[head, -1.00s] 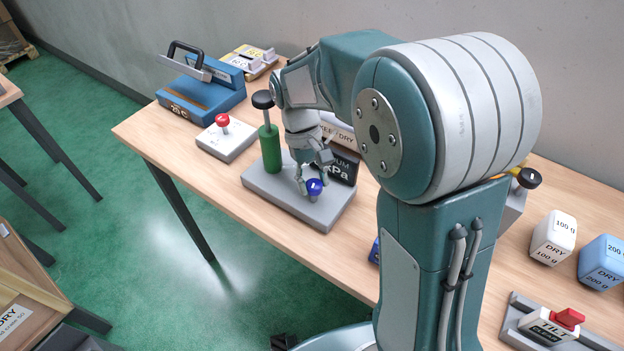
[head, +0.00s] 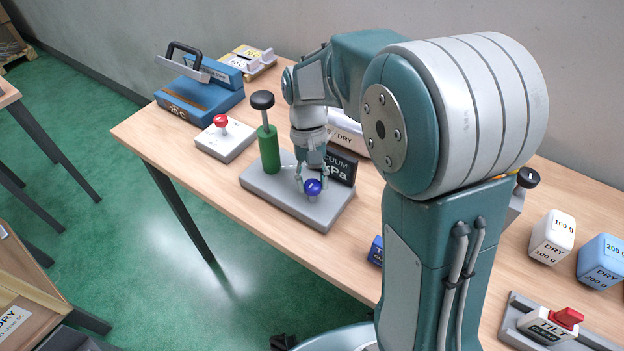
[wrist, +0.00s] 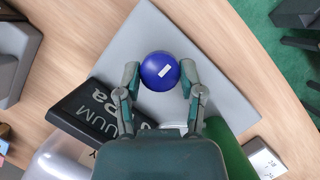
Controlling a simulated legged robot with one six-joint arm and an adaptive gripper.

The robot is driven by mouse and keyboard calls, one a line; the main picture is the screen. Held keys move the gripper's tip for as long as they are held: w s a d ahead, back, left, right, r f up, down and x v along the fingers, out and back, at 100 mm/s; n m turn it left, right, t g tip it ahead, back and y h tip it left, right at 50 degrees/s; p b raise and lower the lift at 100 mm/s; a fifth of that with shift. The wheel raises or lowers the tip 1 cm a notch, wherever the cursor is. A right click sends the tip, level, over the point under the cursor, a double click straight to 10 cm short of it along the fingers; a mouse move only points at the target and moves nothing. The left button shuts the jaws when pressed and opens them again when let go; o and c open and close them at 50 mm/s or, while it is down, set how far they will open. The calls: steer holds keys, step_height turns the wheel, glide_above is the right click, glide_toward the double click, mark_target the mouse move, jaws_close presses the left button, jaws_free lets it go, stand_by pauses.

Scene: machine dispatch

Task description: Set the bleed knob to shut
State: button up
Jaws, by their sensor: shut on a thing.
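The blue bleed knob (head: 312,187) is a round knob with a white mark, standing on the grey pump base (head: 285,206). In the wrist view the knob (wrist: 160,71) sits between the two fingertips, with its white mark slanting slightly. My gripper (head: 311,180) reaches down onto it from behind. In the wrist view my gripper (wrist: 161,78) is shut on the knob, a finger on each side. The black vacuum display (head: 340,166) stands behind the knob. The green pump cylinder (head: 269,150) with its black-topped handle rises to the left.
A grey box with a red knob (head: 221,120) and a blue sealer-like device (head: 200,92) stand further left. A small blue block (head: 376,251) lies near the table's front edge. White (head: 553,238) and blue (head: 603,262) weights stand at the right. Bare table (head: 330,262) lies in front.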

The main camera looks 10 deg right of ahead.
steer(key=shift+s+f, duration=0.1)
steer(key=o, duration=1.2)
steer(key=v, duration=1.2)
steer(key=shift+a, duration=0.1)
steer(key=s+d+t, duration=0.1)
steer(key=s+t, duration=0.2)
steer(key=s, duration=0.3)
steer(key=s+d+t, duration=0.2)
steer(key=s+t, duration=0.1)
steer(key=s, duration=0.3)
steer(key=s+d+t, duration=0.1)
steer(key=s+t, duration=0.3)
steer(key=s, duration=0.2)
steer(key=shift+s+d+n, duration=0.3)
steer(key=shift+d, duration=0.1)
